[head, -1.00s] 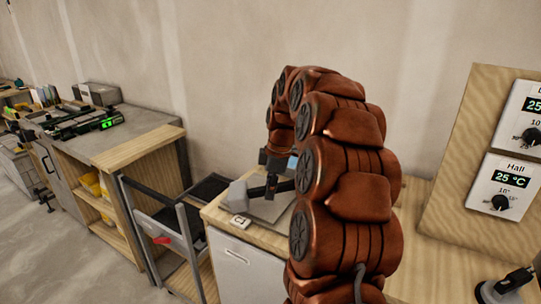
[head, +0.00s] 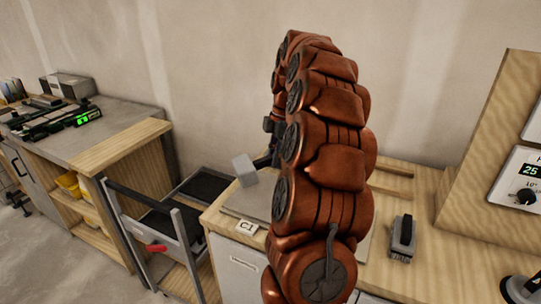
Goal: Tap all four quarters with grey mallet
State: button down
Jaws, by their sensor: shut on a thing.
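The grey mallet's block-shaped head (head: 244,170) shows just left of my arm, tilted and raised above a flat grey tile (head: 240,205) on the wooden bench. My gripper (head: 271,152) is mostly hidden behind my copper-coloured arm; only a dark part shows beside the mallet. It is shut on the mallet, whose handle is largely hidden. The head appears apart from the tile. My arm covers much of the tile, so its quarters cannot be told apart. A small card marked C1 (head: 247,227) lies at the bench's front edge.
A grey tool with a dark handle (head: 403,238) stands on the bench to the right, near wooden strips (head: 385,170). A wooden panel with a dial unit (head: 522,180) rises at far right. A metal-framed cart (head: 150,215) and a grey-topped cabinet (head: 110,130) stand left.

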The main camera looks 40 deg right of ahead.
jog(key=shift+s+d+f, duration=0.15)
jog(key=shift+d+f, duration=0.05)
jog(key=shift+f, duration=0.25)
jog(key=shift+f+b, duration=0.75)
jog(key=shift+f, duration=2.6)
notch_tip(320, 180, up, 4)
jog(key=shift+r+p, duration=0.25)
jog(key=shift+p, duration=0.1)
notch_tip(320, 180, down, 5)
jog(key=shift+r+b, duration=0.15)
jog(key=shift+b, duration=1.1)
jog(key=shift+r+p, duration=0.65)
jog(key=shift+r, duration=1.85)
